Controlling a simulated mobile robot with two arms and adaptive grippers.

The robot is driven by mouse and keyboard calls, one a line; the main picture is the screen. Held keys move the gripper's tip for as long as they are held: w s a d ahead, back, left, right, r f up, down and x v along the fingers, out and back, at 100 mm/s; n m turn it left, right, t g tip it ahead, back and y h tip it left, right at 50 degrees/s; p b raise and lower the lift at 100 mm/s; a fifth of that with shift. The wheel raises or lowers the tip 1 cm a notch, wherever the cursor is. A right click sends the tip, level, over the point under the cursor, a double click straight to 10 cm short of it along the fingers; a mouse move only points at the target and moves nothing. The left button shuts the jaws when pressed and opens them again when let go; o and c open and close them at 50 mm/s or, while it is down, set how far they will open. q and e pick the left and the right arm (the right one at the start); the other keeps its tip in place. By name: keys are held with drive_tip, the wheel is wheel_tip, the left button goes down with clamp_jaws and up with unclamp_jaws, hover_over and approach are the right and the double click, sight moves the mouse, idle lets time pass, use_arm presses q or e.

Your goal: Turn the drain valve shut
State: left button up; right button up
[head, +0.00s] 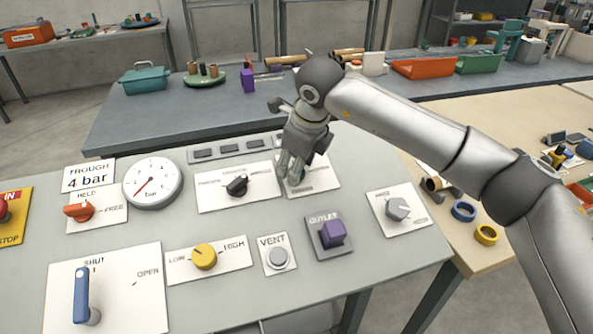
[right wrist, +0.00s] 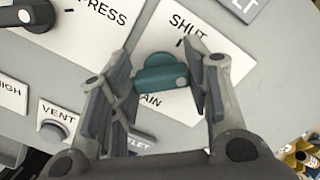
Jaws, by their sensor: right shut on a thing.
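The drain valve is a teal knob (right wrist: 160,78) on a white plate (right wrist: 205,45) marked SHUT, with a partly covered word ending in "AIN". The knob's bar lies across the right wrist view, with a pale spot at its right end; the SHUT mark is above and to the right. My right gripper (right wrist: 165,85) has its fingers on both sides of the knob and is shut on it. In the head view my right gripper (head: 293,172) reaches down onto this plate (head: 322,172) and hides most of the knob. My left gripper is not in view.
Near it on the sloped panel are a black knob (head: 237,186), a purple outlet knob (head: 333,233), a grey knob (head: 397,209), a vent button (head: 278,257) and a yellow knob (head: 204,256). A gauge (head: 153,179) and blue lever (head: 81,295) are farther left.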

drive_tip(key=n+b, duration=0.1)
drive_tip(key=n, duration=0.3)
drive_tip(key=shift+n+g+b, duration=0.3)
drive_tip(key=shift+n, duration=0.1)
drive_tip(key=n, duration=0.4)
drive_tip(key=shift+s+n, duration=0.15)
drive_tip(key=shift+n, duration=0.15)
drive_tip(key=o, duration=1)
drive_tip(key=v, duration=1.2)
